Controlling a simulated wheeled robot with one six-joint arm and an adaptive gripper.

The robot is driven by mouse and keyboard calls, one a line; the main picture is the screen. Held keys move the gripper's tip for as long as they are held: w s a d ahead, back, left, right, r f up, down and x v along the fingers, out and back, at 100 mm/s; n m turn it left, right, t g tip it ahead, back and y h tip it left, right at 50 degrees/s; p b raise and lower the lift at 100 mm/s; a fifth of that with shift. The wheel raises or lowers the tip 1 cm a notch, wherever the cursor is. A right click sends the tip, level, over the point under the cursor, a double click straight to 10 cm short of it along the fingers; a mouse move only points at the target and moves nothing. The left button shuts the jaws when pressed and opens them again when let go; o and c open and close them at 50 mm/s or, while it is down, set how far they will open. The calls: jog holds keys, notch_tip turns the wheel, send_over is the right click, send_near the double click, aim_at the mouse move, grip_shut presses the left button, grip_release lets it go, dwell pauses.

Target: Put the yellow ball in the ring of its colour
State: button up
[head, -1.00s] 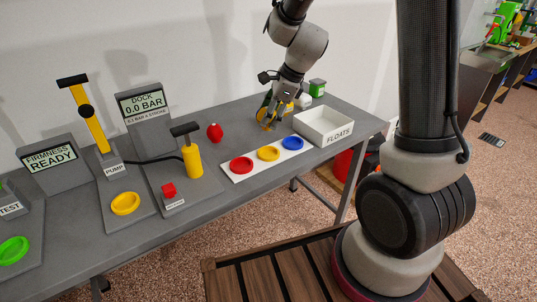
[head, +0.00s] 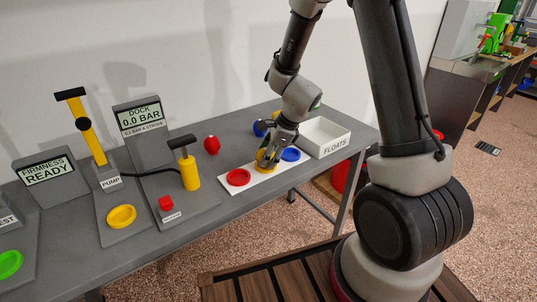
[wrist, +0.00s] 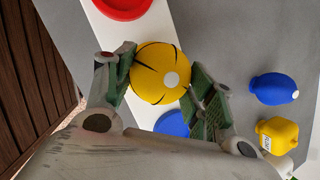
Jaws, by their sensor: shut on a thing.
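My gripper (wrist: 163,70) is shut on the yellow ball (wrist: 160,72), which has dark lines and a pale spot, one finger on each side. In the head view my gripper (head: 269,157) is over the middle of the white strip (head: 264,176), between the red ring (head: 238,177) and the blue ring (head: 290,154). The wrist view shows the ball between the red ring (wrist: 122,5) and the blue ring (wrist: 172,123). The ball and fingers hide the yellow ring's place on the strip. I cannot tell whether the ball touches it.
A blue ball (wrist: 272,88) and a yellow labelled item (wrist: 277,134) are beside the strip. The white FLOATS tray (head: 325,150) is to its right. A red ball (head: 211,145), yellow cylinder (head: 190,173) and pump (head: 92,138) stand left. Another yellow ring (head: 121,216) is before the pump.

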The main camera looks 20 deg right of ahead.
jog(key=shift+f, duration=0.2)
jog(key=o, duration=1.1)
jog(key=s+d+r+n, duration=0.45)
jog(key=s+r, duration=0.25)
jog(key=r, duration=0.4)
jog(key=s+d+r+n, duration=0.3)
jog(key=s+r+n, duration=0.3)
jog(key=r, duration=0.4)
jog(key=s+d+r+n+h, duration=0.1)
jog(key=s+d+r+n, duration=0.1)
jog(key=s+n, duration=0.3)
jog(key=s+d+r+n+t+h, duration=0.1)
jog(key=s+d+r+n+h, duration=0.1)
jog(key=s, duration=0.6)
jog(key=d+r+n, duration=0.1)
jog(key=d+n, duration=0.1)
jog(key=n, duration=0.1)
jog(key=shift+d+n+h, duration=0.3)
jog(key=shift+d+n, duration=0.05)
jog(key=shift+r, duration=0.1)
